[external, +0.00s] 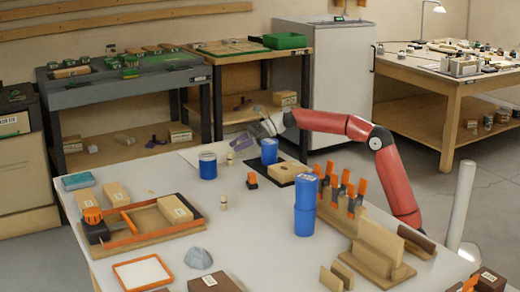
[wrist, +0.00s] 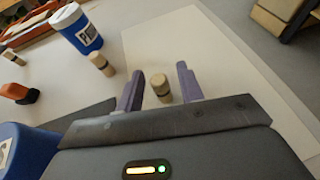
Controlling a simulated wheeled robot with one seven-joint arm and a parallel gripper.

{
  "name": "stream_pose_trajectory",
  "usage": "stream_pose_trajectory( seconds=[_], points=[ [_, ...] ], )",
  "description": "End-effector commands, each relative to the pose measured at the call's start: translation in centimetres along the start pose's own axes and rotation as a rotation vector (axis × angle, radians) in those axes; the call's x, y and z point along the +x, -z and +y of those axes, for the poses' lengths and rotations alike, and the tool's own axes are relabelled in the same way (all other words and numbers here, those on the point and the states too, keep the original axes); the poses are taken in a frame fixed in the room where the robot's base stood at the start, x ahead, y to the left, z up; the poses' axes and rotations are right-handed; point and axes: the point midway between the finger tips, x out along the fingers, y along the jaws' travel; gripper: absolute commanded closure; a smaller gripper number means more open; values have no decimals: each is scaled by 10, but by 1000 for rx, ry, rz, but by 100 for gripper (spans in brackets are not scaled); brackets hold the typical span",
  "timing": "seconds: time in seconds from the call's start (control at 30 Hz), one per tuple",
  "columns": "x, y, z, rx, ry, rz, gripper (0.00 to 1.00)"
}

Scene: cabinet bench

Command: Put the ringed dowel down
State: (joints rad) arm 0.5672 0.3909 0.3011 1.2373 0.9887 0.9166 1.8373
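My gripper (wrist: 160,74) is open, its two purple fingers on either side of a pale wooden dowel (wrist: 161,88) with dark bands. In the wrist view there seems to be a gap between the dowel and each finger. In the external view my gripper (external: 238,143) is low over the far side of the white table, and I cannot make this dowel out there. A second banded dowel (wrist: 99,63) stands to the left, near a blue can (wrist: 77,30); it also shows in the external view (external: 229,157). A third dowel (wrist: 13,58) stands farther left.
A second blue can (external: 269,151) stands close to my gripper, with an orange-and-black piece (external: 252,181) nearby. A pale sheet (wrist: 225,60) beyond the fingers is mostly clear.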

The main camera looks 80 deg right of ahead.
Motion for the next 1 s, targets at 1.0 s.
stream_pose_trajectory(
  seconds=[1.0],
  points=[
    [-121, -3, 0, 0, 0, -1, 63]
  ],
)
